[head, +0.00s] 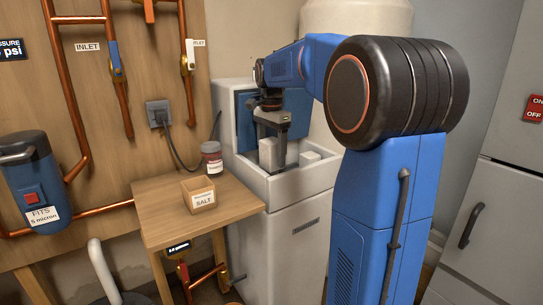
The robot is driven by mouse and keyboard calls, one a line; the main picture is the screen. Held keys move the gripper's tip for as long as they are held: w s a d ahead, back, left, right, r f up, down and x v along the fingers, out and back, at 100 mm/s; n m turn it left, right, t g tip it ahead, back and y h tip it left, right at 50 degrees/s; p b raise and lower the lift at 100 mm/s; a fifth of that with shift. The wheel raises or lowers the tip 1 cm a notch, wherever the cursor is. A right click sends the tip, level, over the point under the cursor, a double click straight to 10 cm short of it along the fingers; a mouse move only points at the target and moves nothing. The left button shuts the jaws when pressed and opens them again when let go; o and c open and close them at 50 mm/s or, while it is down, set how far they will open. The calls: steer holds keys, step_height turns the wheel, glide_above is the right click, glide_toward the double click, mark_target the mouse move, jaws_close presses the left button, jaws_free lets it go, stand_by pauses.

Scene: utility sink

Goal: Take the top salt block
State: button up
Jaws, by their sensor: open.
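My gripper (272,130) points down into the open white bin (240,158) of the tall cabinet at the centre. It is open, and its fingers are close above or around the pale blocks. One pale salt block (267,155) stands tall under the gripper at the left of the bin. Another pale block (310,157) lies lower at the right. The gripper hides part of the blocks, so I cannot tell which is on top or whether a finger touches one.
A wooden table (165,200) left of the bin holds a small box labelled SALT (199,195) and a lidded jar (212,158). Copper pipes (66,90) run on the wooden wall. A grey cabinet (490,200) stands at the right.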

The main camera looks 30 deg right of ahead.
steer(key=shift+f, duration=0.1)
steer(key=shift+c, duration=0.3)
steer(key=c, duration=1.6)
